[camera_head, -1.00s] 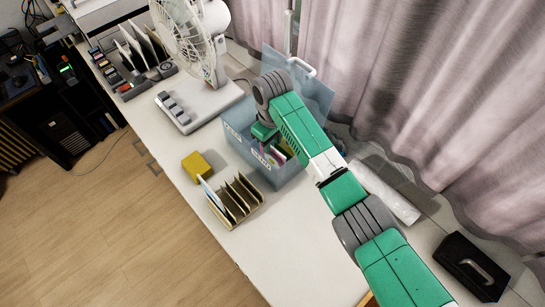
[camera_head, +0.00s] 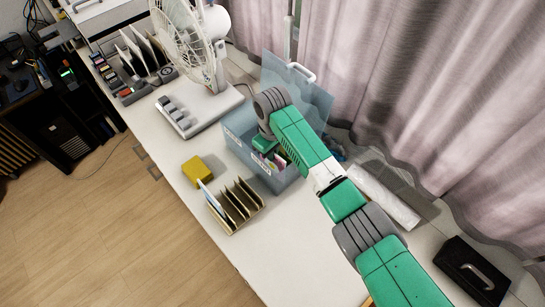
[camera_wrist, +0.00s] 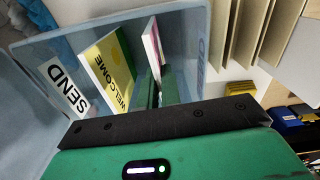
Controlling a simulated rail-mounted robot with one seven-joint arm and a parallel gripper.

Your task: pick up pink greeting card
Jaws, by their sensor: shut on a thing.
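The pink-and-white greeting card (camera_wrist: 152,42) stands on edge inside a blue open box (camera_wrist: 190,22) in the wrist view. The two green fingers of my gripper (camera_wrist: 156,90) are closed on its lower part, one on each side. A yellow card reading WELCOME (camera_wrist: 110,72) stands beside it, apart from the fingers. In the head view my gripper (camera_head: 264,145) reaches down into the blue box (camera_head: 292,182), and my arm hides much of the inside.
A tan slotted sorter (camera_head: 238,205) and a yellow block (camera_head: 196,168) stand left of the box. A white fan (camera_head: 190,50) stands behind. A black case (camera_head: 474,270) lies at right. The front table is clear.

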